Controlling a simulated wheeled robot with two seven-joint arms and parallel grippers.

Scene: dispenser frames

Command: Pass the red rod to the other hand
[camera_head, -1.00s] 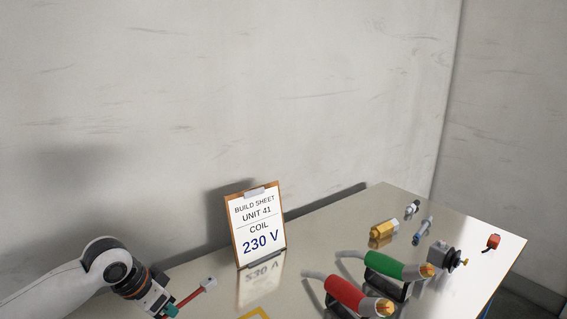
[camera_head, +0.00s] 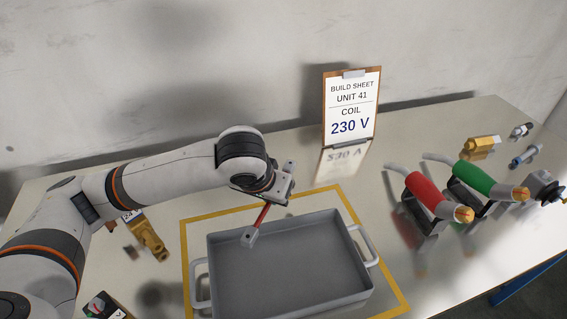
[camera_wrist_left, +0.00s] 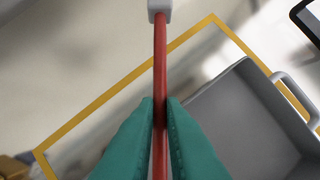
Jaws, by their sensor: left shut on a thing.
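My left gripper (camera_head: 270,202) is shut on the red rod (camera_head: 262,217), above the back edge of the grey tray. The rod slants down and left in the head view, with a pale grey block (camera_head: 250,238) at its lower end. In the left wrist view the teal fingers (camera_wrist_left: 160,108) pinch the rod (camera_wrist_left: 160,62) from both sides, and the block (camera_wrist_left: 159,10) is at the top edge. The rod's other end is hidden in the head view. My right gripper is in neither view.
The empty grey tray (camera_head: 290,268) stands inside a yellow outline (camera_head: 350,209). The build sheet (camera_head: 351,108) reads 230 V. Right are red (camera_head: 426,190) and green (camera_head: 476,179) handled tools and a brass fitting (camera_head: 481,142). A brass part (camera_head: 151,240) lies left.

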